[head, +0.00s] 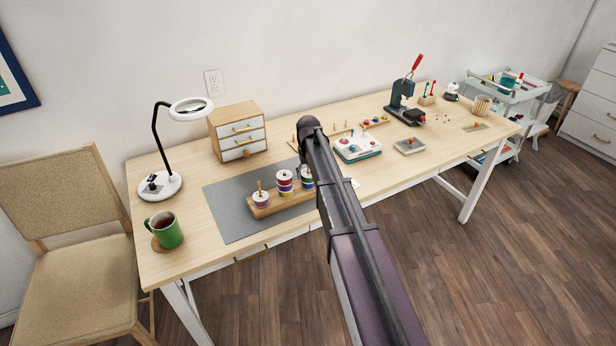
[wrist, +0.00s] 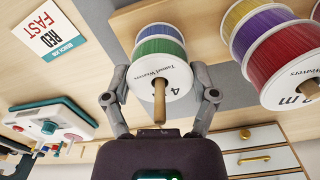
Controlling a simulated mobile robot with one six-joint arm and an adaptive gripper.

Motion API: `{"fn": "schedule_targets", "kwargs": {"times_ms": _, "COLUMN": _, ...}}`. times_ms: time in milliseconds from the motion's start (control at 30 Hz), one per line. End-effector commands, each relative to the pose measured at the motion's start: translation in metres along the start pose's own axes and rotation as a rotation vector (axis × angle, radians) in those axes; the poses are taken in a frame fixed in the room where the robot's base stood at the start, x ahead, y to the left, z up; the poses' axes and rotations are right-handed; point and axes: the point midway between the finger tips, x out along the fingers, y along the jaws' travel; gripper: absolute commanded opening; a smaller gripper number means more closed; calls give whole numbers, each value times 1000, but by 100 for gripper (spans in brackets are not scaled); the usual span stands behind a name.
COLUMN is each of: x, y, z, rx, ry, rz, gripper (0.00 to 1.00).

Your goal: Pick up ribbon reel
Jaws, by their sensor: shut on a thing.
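A white-flanged ribbon reel (wrist: 160,72) with green ribbon sits between the two fingers of my gripper (wrist: 161,80) in the wrist view. A wooden peg (wrist: 159,102) sticks out through its centre. Blue ribbon shows behind the green, toward the stand. My gripper is shut on the reel's sides. In the head view, the reel (head: 307,181) is at the right end of a wooden peg stand (head: 264,212), and my arm hides most of the gripper. A taller stack with red and purple ribbon (head: 285,184) and a low reel (head: 261,200) stand to its left.
The stand rests on a grey mat (head: 228,215). A small drawer box (head: 238,130), lamp (head: 161,185) and green mug (head: 167,232) are to the left. A white and teal box (head: 357,147) and a press (head: 402,100) are to the right.

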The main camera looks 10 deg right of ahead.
Motion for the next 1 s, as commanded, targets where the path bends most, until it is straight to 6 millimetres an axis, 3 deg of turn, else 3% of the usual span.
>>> {"fn": "schedule_targets", "kwargs": {"times_ms": 467, "x": -6, "y": 0, "z": 0, "rx": 0, "ry": 0, "rz": 0, "gripper": 39}}
{"fn": "schedule_targets", "kwargs": {"times_ms": 1000, "x": -54, "y": -1, "z": 0, "rx": -1, "ry": 0, "rz": 0, "gripper": 39}}
